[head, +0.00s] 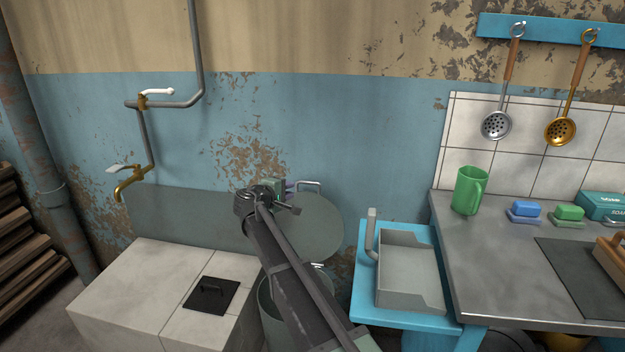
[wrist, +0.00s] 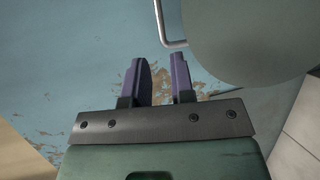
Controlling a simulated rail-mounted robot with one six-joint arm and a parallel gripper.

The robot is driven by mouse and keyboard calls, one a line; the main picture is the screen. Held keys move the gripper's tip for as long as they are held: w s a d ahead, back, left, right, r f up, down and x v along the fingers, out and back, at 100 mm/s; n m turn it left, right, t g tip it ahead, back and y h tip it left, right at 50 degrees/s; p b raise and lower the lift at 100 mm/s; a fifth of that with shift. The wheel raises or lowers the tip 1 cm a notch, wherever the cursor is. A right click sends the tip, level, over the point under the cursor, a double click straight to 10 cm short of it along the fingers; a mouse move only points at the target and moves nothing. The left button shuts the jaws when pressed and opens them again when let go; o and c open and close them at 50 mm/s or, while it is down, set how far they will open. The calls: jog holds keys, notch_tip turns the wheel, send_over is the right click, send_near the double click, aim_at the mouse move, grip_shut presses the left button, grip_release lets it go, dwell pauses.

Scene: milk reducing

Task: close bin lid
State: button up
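The bin lid (head: 318,228) is a round grey-green disc, raised and leaning open near the blue wall. Its bent metal handle (head: 310,184) is at the top rim. The bin (head: 268,312) is below, mostly hidden behind my arm. My gripper (head: 289,186) is at the upper left of the lid, close to the handle. In the wrist view my gripper's purple fingers (wrist: 159,72) are apart with only wall showing between them. The lid (wrist: 250,38) fills the upper right there, and the handle (wrist: 164,32) lies just beyond the fingertips, not between them.
A blue stand (head: 375,312) with a grey tray (head: 410,292) is right of the bin. A metal counter (head: 500,270) with a green mug (head: 468,190) is further right. A tiled block (head: 140,285) with a black hatch (head: 210,294) is left. A brass tap (head: 130,182) juts from the wall.

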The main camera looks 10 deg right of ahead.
aim_at(308, 183)
jog(key=b+x, duration=0.2)
jog(key=x, duration=0.7)
jog(key=shift+w+d+f, duration=0.15)
jog(key=shift+w+d, duration=0.45)
jog(key=shift+d, duration=0.1)
grip_shut()
